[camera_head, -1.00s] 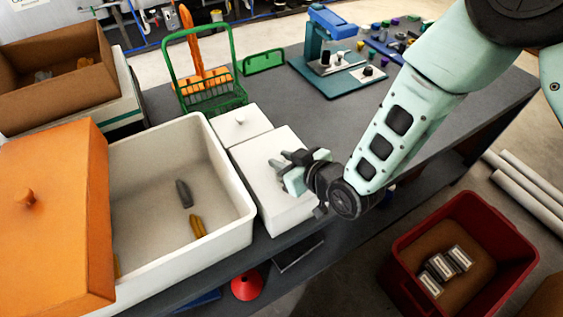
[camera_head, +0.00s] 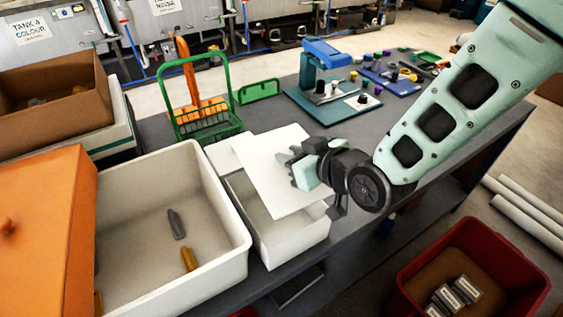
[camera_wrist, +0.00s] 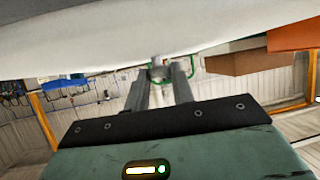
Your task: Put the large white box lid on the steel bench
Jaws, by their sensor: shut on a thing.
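The large white lid (camera_head: 268,165) is a flat white plate, lifted off its box and tilted. My gripper (camera_head: 299,168) is shut on it near its middle; the knob is mostly hidden by the fingers. In the wrist view the lid (camera_wrist: 200,40) spans the top, with my gripper's fingers (camera_wrist: 160,72) shut on its knob. The large white box (camera_head: 295,243) below is uncovered and looks empty where visible. The lid hangs over its back part. The grey bench top (camera_head: 262,112), which appears to be the steel bench, carries the boxes.
A smaller white box (camera_head: 221,156) stands behind, partly covered by the lid. A big white tub (camera_head: 238,235) with an orange lid (camera_head: 50,235) is at left. A green wire basket (camera_head: 207,122) and blue stand (camera_head: 322,55) are at the back.

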